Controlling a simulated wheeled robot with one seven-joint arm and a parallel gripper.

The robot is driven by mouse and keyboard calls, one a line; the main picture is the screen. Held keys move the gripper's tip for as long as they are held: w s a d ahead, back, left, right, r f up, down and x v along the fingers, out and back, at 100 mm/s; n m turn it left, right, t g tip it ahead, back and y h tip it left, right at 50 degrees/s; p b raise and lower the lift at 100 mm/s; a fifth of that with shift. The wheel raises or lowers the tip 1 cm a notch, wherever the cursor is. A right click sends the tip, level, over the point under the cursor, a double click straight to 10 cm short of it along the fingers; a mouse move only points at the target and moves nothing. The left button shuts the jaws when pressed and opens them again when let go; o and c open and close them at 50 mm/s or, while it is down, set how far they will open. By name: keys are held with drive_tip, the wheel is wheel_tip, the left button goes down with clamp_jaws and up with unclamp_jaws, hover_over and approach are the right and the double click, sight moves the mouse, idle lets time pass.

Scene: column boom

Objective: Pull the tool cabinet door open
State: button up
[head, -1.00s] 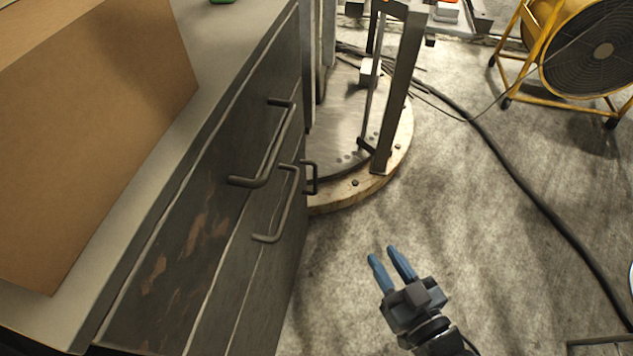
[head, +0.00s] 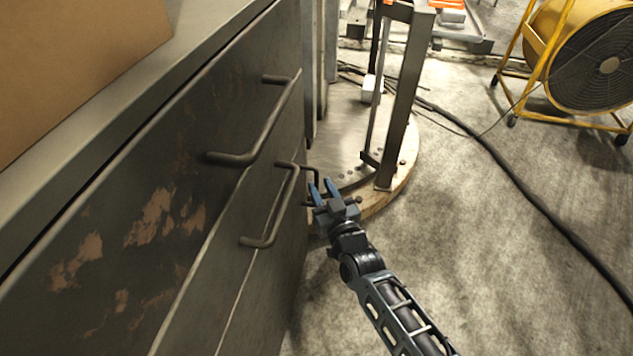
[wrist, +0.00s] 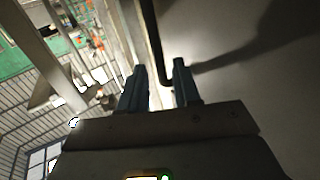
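The tool cabinet (head: 150,220) is dark grey with worn, peeling paint and fills the left of the head view. Its front has two long bar handles, an upper one (head: 262,125) and a lower one (head: 275,212). A smaller dark handle (head: 314,180) shows at the far edge of the front. My gripper (head: 322,188) is open beside this small handle, its blue fingers partly overlapping it. In the wrist view, a dark handle bar (wrist: 151,40) runs down to the gap between my open fingers (wrist: 159,80). I cannot tell whether they touch it. No door gap is visible.
A cardboard box (head: 70,60) sits on the cabinet top. A round base (head: 400,180) with metal uprights stands just beyond the cabinet. A yellow fan (head: 590,60) and a black cable (head: 520,200) are on the right.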

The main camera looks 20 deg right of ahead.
sight(317, 181)
drive_tip(key=shift+w+d+b, duration=0.1)
drive_tip(key=shift+w+b, duration=0.35)
drive_tip(key=shift+w, duration=1.5)
drive_tip(key=shift+c, duration=0.4)
clamp_jaws()
